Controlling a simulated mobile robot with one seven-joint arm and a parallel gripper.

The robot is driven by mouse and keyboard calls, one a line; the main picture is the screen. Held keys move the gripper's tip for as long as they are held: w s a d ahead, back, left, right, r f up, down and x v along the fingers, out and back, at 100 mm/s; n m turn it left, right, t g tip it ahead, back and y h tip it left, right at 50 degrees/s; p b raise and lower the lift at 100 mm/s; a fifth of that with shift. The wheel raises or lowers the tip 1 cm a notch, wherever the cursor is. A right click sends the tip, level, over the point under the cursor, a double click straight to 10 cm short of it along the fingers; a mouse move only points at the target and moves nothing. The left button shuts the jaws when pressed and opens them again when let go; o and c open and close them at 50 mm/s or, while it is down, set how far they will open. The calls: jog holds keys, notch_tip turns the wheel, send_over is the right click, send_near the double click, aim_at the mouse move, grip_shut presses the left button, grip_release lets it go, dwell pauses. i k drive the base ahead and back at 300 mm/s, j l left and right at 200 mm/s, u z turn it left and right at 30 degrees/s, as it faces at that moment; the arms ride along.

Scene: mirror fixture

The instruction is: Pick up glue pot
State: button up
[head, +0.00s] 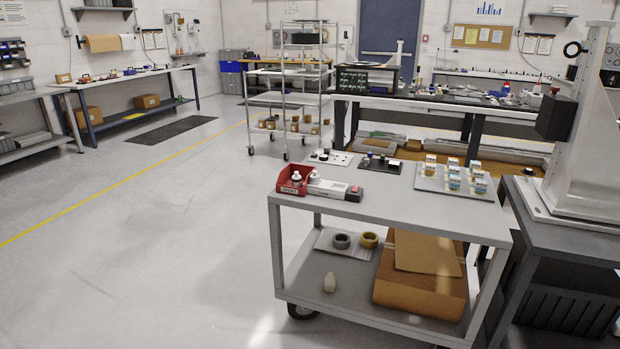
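I cannot tell for sure which thing is the glue pot. A small white bottle with a dark cap (296,177) shows in the red bin, on the grey cart's top at its left end. A similar white bottle (314,177) stands just right of the red bin (289,186); its base is partly hidden. Small dark and white pieces lie on a white plate (341,160) and on a black tray (368,167) at the cart's back edge. They are too small to name. My gripper is not in view.
The grey cart (420,209) also bears a long grey and white item (333,188) and a tray of several small boxes (431,184). Its lower shelf holds tape rolls (342,241) and a brown carton (416,293). A dark stand (568,243) is close on the right. Open floor (150,260) lies left.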

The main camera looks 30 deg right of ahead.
aim_at(315, 181)
jog(key=i+l, duration=0.15)
jog(key=l, duration=0.25)
jog(key=i+l, duration=0.2)
jog(key=l, duration=0.25)
jog(key=i+l, duration=0.15)
jog(key=l, duration=0.25)
jog(key=i+l+u, duration=0.1)
jog(key=l, duration=0.35)
jog(key=i+l, duration=0.25)
jog(key=l, duration=0.15)
jog(key=i+l, duration=0.15)
jog(key=l, duration=0.3)
jog(key=i+l, duration=0.15)
jog(key=l, duration=0.25)
jog(key=i+l+u, duration=0.1)
jog(key=l, duration=0.35)
jog(key=i, duration=0.1)
